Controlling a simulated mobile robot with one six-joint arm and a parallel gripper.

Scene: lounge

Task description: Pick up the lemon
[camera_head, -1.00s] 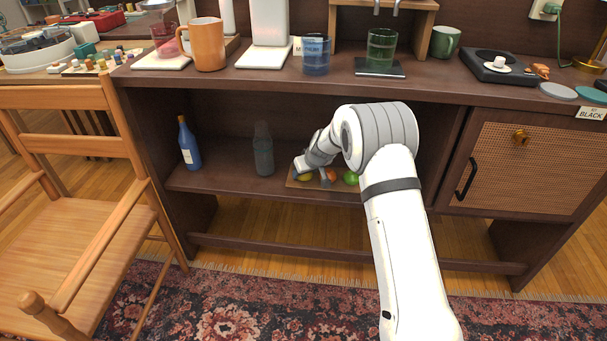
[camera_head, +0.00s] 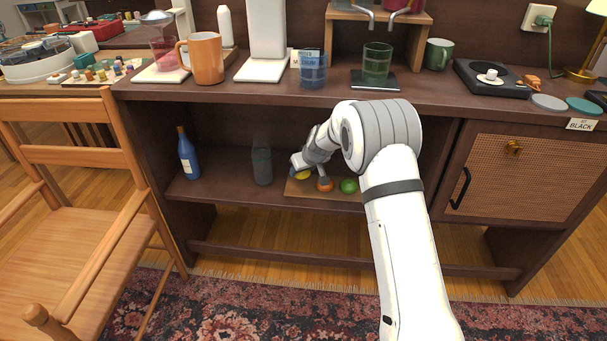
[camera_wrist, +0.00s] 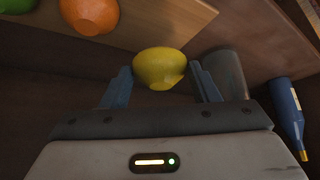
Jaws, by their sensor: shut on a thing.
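The yellow lemon (camera_wrist: 160,67) sits between the two blue-grey fingers of my gripper (camera_wrist: 163,78) in the wrist view. In the head view, the lemon (camera_head: 303,175) shows just below my gripper (camera_head: 301,169), over the left part of a wooden board (camera_head: 318,194) on the lower shelf. My gripper is shut on the lemon. The lemon appears slightly raised above the board, though the gap is hard to judge. My wrist hides part of the lemon's top in the head view.
An orange (camera_head: 325,185) and a green lime (camera_head: 348,186) lie on the board to the right. A dark grey glass vessel (camera_head: 262,166) and a blue bottle (camera_head: 189,156) stand left on the shelf. The cabinet top (camera_head: 440,92) is above my wrist.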

